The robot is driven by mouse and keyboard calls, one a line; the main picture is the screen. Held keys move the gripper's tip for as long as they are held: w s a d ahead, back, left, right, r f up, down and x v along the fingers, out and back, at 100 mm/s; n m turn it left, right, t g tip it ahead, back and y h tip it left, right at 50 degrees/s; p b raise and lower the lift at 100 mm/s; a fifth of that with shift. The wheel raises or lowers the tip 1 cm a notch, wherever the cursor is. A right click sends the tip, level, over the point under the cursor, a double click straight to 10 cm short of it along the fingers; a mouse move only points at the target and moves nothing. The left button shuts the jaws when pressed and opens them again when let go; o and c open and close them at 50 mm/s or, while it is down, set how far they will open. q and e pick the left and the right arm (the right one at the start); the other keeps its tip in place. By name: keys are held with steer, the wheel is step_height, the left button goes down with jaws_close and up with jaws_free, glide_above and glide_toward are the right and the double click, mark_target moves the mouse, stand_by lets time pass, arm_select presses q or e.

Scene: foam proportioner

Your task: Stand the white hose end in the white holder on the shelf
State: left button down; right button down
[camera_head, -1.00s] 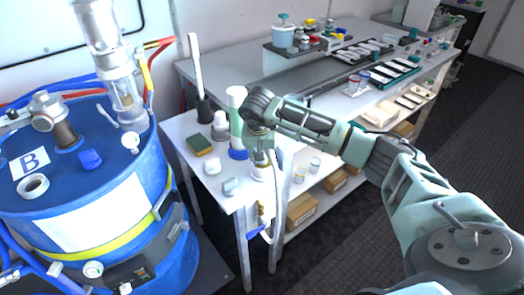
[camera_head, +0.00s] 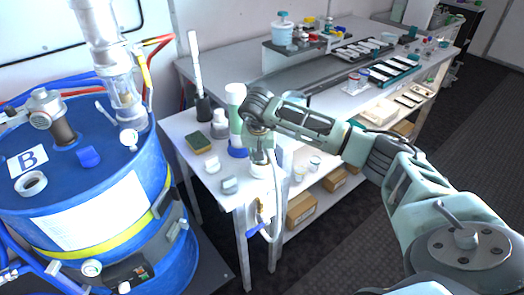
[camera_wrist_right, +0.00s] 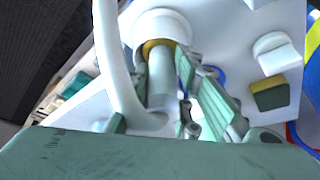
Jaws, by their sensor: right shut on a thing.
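My right gripper (camera_head: 260,150) points down over the near end of the white shelf and is shut on the white hose end (camera_wrist_right: 160,85). In the right wrist view the hose end is a pale cylinder with a yellow ring at its far end. The white hose (camera_head: 276,212) loops beside the gripper and hangs over the shelf's edge; it also shows in the wrist view (camera_wrist_right: 107,60). The round white holder (camera_wrist_right: 160,24) lies straight beyond the hose end. It also shows under the gripper in the head view (camera_head: 262,171). I cannot tell whether the hose end is inside it. My left gripper is not in view.
A green-and-white bottle (camera_head: 236,120), a sponge (camera_head: 198,143) and small pale blocks (camera_head: 230,185) stand left of the gripper. Small cups (camera_head: 314,163) stand to the right. A blue drum (camera_head: 70,190) is at the left. Cardboard boxes (camera_head: 301,210) sit on the lower shelf.

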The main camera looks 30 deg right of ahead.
steer(key=shift+s+f, duration=0.15)
steer(key=shift+f, duration=0.15)
steer(key=c, duration=1.8)
jaws_free()
steer(key=shift+o, duration=0.6)
steer(key=shift+f, duration=0.2)
steer(key=shift+a+f, duration=0.1)
steer(key=shift+s, duration=0.1)
steer(key=p+v, duration=0.2)
steer(key=v, duration=0.1)
steer(key=shift+w, duration=0.25)
steer(key=p+v, duration=0.5)
steer(key=v, duration=0.3)
steer(key=shift+r+p, duration=0.3)
steer(key=shift+r, duration=0.05)
